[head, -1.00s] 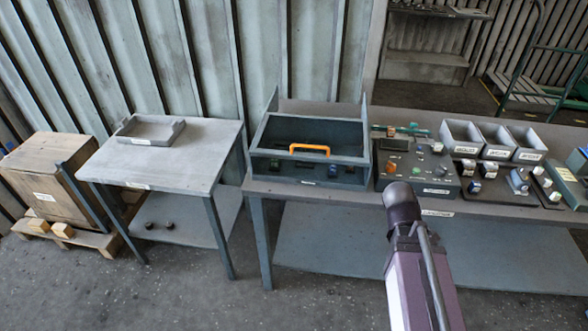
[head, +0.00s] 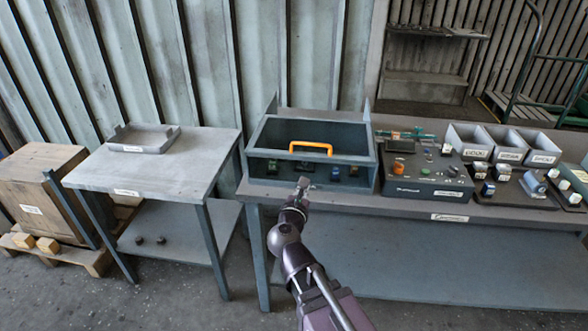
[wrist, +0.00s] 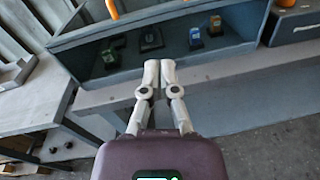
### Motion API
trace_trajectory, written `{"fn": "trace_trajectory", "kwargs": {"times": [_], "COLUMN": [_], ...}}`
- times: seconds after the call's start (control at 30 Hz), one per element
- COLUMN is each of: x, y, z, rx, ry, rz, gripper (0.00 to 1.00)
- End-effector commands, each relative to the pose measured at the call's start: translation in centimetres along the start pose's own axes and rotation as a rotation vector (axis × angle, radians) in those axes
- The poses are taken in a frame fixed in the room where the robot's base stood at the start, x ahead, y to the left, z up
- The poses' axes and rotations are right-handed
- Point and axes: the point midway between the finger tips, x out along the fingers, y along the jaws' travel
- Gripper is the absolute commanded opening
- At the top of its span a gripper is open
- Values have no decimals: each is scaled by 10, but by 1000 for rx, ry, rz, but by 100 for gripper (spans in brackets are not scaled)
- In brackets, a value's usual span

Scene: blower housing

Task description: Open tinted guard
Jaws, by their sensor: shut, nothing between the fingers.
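The tinted guard (head: 272,134) is a dark see-through panel in a grey frame on a box at the left end of the long bench. An orange handle (head: 311,148) stands on its front edge. The guard looks closed, with dim small parts visible behind it. In the wrist view the orange handle (wrist: 112,9) is cut off by the top edge. My gripper (head: 303,184) is in front of the box, below and apart from the handle. In the wrist view its pale fingers (wrist: 160,66) are together, with nothing between them.
Right of the box, a control panel (head: 407,187) with knobs stands on the bench (head: 356,200), beside several grey bins (head: 507,148). A small table (head: 150,168) with a shallow tray (head: 143,138) is at left, near a wooden crate (head: 38,190). Floor in front is open.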

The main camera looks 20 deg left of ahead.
Motion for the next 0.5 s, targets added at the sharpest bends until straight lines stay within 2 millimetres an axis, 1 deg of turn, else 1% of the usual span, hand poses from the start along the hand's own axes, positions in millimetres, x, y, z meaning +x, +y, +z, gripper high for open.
{"fn": "trace_trajectory", "kwargs": {"times": [0.03, 0.1, 0.2, 0.3, 0.5], "x": [-5, -10, -15, -16, -16], "y": [12, 25, 35, 39, 39], "z": [-6, -8, -8, -8, -8], "rx": [-48, -102, -149, -167, -167], "ry": [-13, -29, -44, -50, -50], "rz": [34, 69, 97, 108, 108], "gripper": [0, 0, 0, 0, 0]}}
